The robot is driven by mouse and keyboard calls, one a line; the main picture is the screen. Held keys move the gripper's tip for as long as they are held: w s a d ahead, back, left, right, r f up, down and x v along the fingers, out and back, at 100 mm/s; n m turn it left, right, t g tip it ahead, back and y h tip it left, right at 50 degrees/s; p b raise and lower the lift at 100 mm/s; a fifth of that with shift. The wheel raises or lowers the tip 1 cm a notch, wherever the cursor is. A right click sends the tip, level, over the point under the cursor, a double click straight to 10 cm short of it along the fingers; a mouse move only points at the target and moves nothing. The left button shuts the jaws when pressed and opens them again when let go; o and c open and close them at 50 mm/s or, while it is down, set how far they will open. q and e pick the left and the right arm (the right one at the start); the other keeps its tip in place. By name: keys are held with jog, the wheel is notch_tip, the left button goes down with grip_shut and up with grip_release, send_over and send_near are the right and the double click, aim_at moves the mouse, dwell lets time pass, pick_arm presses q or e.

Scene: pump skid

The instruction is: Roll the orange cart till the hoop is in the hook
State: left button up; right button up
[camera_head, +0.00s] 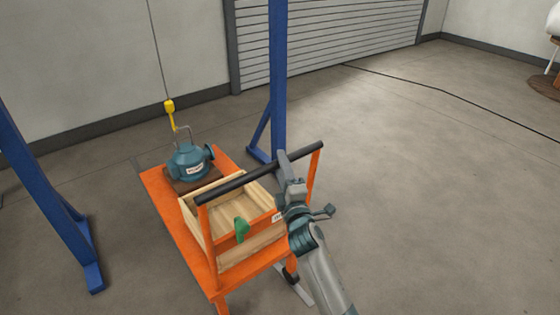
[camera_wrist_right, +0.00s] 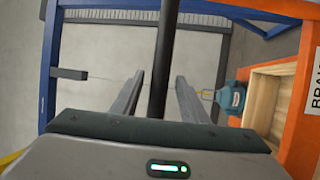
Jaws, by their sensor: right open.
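The orange cart (camera_head: 158,192) stands on the floor with a black push bar (camera_head: 238,182) at its near end. A teal pump (camera_head: 188,162) sits on the cart's far end, with a thin metal hoop (camera_head: 183,131) on top. The yellow hook block (camera_head: 169,106) hangs from a cable, very close to the hoop; I cannot tell whether the hoop is in the hook. My right gripper (camera_head: 287,166) is at the bar's right part. In the right wrist view the bar (camera_wrist_right: 163,60) runs between its open fingers (camera_wrist_right: 158,95). My left gripper is out of view.
A wooden box (camera_head: 233,211) and a green item (camera_head: 242,230) are on the cart. Blue gantry posts stand left (camera_head: 40,190) and right (camera_head: 277,80) of it. A dark cable (camera_head: 450,95) lies on the floor behind.

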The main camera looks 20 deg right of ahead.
jog(key=shift+w+r, duration=0.15)
jog(key=shift+w, duration=0.6)
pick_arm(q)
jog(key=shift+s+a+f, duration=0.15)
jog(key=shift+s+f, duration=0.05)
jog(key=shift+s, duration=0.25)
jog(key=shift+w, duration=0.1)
